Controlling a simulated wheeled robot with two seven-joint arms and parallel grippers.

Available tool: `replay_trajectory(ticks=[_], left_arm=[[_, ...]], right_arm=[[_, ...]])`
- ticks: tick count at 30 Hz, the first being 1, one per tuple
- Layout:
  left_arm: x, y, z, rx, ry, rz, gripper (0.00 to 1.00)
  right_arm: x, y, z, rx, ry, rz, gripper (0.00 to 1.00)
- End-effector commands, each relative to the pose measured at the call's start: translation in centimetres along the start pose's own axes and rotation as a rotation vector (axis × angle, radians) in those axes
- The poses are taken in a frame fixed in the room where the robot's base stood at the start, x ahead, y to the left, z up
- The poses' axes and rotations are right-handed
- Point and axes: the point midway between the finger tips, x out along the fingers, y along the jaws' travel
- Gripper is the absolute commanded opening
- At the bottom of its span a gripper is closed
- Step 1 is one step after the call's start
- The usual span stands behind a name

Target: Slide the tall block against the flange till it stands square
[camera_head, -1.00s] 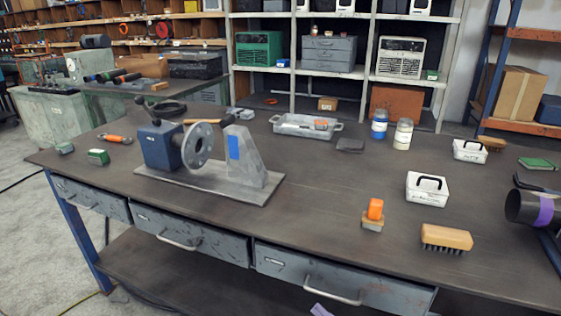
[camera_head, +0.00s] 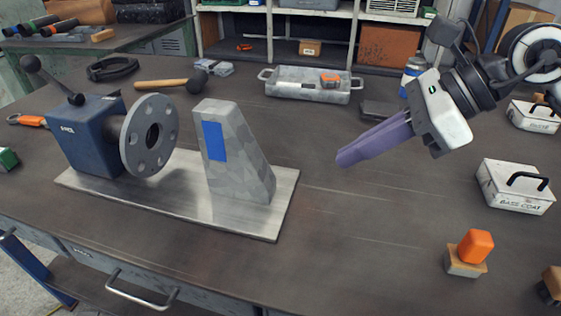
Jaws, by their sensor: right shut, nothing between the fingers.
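The tall block (camera_head: 238,165) is grey and wedge-shaped, with a blue patch on its face. It stands upright on a pale metal plate (camera_head: 170,212). The round grey flange (camera_head: 135,150), with bolt holes and a dark centre hole, faces it from the left, fixed to a blue housing (camera_head: 88,138). A gap separates flange and block. My right gripper (camera_head: 342,160) has purple fingers that are shut and empty. It is to the right of the block, above the table, its fingertips pointing left towards the block and apart from it. My left gripper is not in view.
A grey metal tray (camera_head: 310,90) and a hammer (camera_head: 172,84) lie behind the block. White cases (camera_head: 514,188) and an orange-topped wooden block (camera_head: 470,252) are to the right. The table between the plate and my right gripper is clear.

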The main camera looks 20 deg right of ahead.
Motion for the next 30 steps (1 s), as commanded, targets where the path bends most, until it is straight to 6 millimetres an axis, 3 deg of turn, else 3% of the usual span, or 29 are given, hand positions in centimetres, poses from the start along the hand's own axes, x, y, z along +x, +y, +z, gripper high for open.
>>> replay_trajectory(ticks=[14, 21, 30], left_arm=[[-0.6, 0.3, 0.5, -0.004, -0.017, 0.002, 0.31], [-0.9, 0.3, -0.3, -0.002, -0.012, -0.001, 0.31], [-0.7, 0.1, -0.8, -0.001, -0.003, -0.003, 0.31]], right_arm=[[9.6, 0.4, 0.3, 0.001, -0.005, 0.01, 0.0], [11.4, 0.2, 2.6, 0.002, -0.007, 0.007, 0.0], [12.0, 0.2, 3.0, 0.003, -0.005, 0.005, 0.0]])
